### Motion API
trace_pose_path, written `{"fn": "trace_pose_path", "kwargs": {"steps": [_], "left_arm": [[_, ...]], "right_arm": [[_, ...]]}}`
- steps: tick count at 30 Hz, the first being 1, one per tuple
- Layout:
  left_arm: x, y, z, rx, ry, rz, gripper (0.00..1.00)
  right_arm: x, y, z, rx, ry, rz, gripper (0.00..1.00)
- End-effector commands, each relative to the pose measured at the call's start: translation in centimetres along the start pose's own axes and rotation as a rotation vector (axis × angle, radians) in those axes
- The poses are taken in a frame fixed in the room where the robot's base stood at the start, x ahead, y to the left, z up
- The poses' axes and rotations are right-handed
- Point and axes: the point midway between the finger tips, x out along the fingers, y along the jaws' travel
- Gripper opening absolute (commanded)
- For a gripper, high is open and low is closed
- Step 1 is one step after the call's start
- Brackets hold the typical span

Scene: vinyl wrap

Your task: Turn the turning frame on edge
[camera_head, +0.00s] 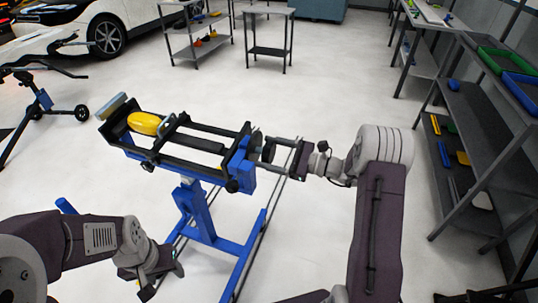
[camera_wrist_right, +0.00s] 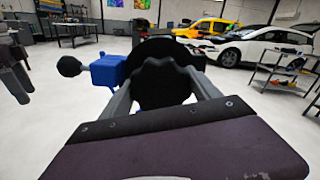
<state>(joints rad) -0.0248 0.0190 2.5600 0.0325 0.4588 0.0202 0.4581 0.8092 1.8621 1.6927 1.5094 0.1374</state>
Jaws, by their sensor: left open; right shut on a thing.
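The turning frame (camera_head: 208,129) is a long black frame on a blue stand (camera_head: 203,215) in the middle of the head view. It lies roughly flat, its open face upward. A yellow rounded piece (camera_head: 145,123) sits at its left end. My right gripper (camera_head: 270,153) is at the frame's right end, shut on a black handwheel. In the right wrist view the scalloped handwheel (camera_wrist_right: 160,85) sits between the two grey fingers, with a blue block beside it. My left gripper (camera_head: 150,277) is open at the lower left, apart from the frame and low near the stand.
A grey shelf unit with bins (camera_head: 480,110) stands along the right side. A white car (camera_head: 145,20), a shelf cart (camera_head: 197,45) and a small table (camera_head: 268,50) are at the back. A black wheeled stand (camera_head: 45,100) is at left. Floor around the blue stand is mostly clear.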

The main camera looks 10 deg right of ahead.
Motion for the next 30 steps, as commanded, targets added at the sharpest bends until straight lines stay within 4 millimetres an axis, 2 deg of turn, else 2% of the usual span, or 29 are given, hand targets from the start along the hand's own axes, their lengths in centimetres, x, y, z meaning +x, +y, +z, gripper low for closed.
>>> {"fn": "trace_pose_path", "kwargs": {"steps": [30], "left_arm": [[6.8,-0.1,0.7,0.0,0.0,0.0,0.55]], "right_arm": [[0.0,0.2,-0.4,-0.51,0.0,0.002,0.0]]}}
